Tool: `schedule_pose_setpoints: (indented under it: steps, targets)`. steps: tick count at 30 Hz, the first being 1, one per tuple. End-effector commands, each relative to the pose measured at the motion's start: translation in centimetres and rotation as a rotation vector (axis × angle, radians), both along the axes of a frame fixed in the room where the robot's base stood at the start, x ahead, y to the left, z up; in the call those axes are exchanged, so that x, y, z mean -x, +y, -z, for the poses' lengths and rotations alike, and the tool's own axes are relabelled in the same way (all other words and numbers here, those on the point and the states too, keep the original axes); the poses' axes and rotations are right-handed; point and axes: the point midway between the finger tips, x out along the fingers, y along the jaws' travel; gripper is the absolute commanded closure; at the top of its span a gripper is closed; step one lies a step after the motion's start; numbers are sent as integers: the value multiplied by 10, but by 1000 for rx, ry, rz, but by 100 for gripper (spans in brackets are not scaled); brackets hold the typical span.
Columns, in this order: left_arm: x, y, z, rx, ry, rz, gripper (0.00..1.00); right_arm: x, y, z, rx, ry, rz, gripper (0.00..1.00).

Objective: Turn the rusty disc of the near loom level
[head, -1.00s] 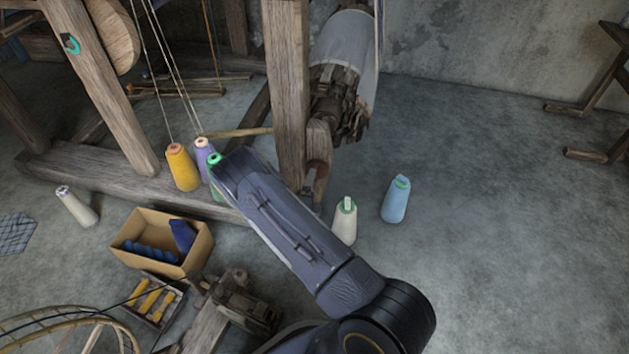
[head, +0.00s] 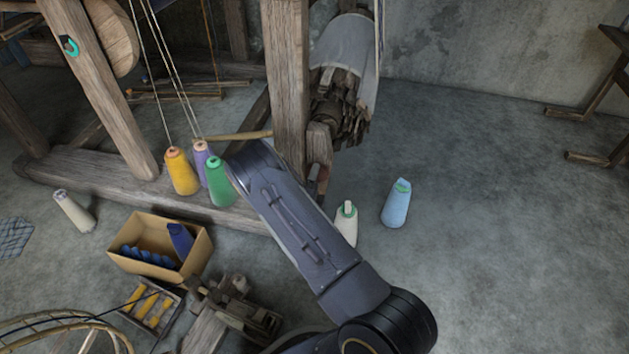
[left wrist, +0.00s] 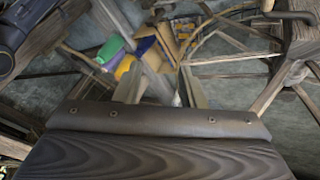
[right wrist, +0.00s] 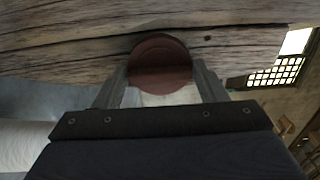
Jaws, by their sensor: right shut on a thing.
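The rusty disc (right wrist: 160,64) is a round red-brown piece set against a weathered wooden beam of the near loom (right wrist: 70,50) in the right wrist view. My right gripper (right wrist: 162,88) is shut on it, with one finger at each side of the disc. The disc's lower edge lies between the fingers. I cannot tell its exact tilt, as its face has no clear mark. In the head view my right arm crosses the middle, and its gripper is hidden. My left gripper (left wrist: 160,82) is open and empty in the left wrist view, with its fingers apart.
Yellow (head: 181,172), purple (head: 201,158) and green (head: 218,182) thread cones stand by the loom base. A cardboard box (head: 197,252) stands in front. White (head: 346,222) and light-blue (head: 396,204) cones stand right of my arm. The floor at right is largely clear.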

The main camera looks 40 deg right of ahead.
Motion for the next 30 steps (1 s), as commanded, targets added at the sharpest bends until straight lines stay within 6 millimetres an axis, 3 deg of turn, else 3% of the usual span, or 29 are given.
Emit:
schedule_pose_setpoints:
  steps: [11, 30]
  targets:
    - [0, 0, -5, 0, 0, 0, 64, 0, 1, -1, -66, -82, -1, 57]
    - [0, 0, -27, 0, 0, 0, 64, 1, 0, -1, -423, -527, 0, 57]
